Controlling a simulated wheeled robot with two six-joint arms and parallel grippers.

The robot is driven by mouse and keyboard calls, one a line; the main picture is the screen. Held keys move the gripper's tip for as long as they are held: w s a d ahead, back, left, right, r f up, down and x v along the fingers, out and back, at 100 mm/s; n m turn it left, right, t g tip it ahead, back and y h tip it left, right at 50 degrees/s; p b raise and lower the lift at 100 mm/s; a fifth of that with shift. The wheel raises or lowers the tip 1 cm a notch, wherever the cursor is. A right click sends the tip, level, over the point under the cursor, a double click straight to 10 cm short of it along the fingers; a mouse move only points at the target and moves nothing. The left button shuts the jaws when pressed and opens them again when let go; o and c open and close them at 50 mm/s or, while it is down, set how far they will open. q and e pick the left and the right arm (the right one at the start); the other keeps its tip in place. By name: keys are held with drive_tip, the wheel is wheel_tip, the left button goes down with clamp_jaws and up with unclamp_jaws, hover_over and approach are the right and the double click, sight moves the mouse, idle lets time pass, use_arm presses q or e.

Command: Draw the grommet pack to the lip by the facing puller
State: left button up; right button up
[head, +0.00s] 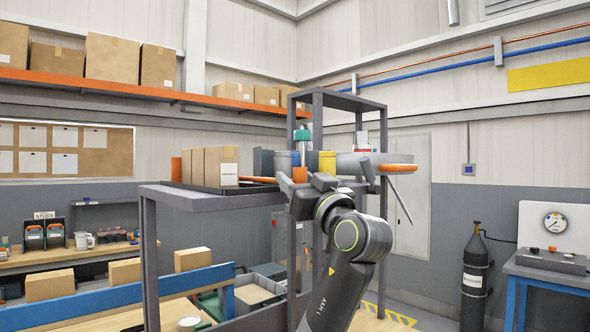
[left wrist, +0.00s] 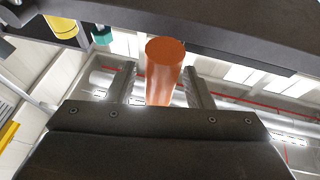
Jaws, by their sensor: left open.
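The brown grommet pack (head: 228,167), with a white label on its front, stands at the right end of a row of similar cartons on the shelf at left. An orange rod to its right leads toward an orange block-like grip (head: 300,174), which looks like the facing puller's handle. My left gripper (head: 312,184) is at this grip. In the left wrist view the orange cylinder (left wrist: 165,72) stands between the two open fingers, with gaps on both sides. The puller's far end is hidden behind the cartons. My right gripper is out of view.
The grey shelf frame (head: 220,200) has uprights close to my left arm. Grey, blue and yellow containers (head: 327,161) stand behind the gripper. Another orange-ended part (head: 398,168) sticks out at right. A blue-railed bench (head: 120,297) lies lower left.

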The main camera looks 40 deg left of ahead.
use_arm(q)
drive_tip(key=shift+x, duration=0.8)
drive_tip(key=shift+c, duration=0.4)
clamp_jaws()
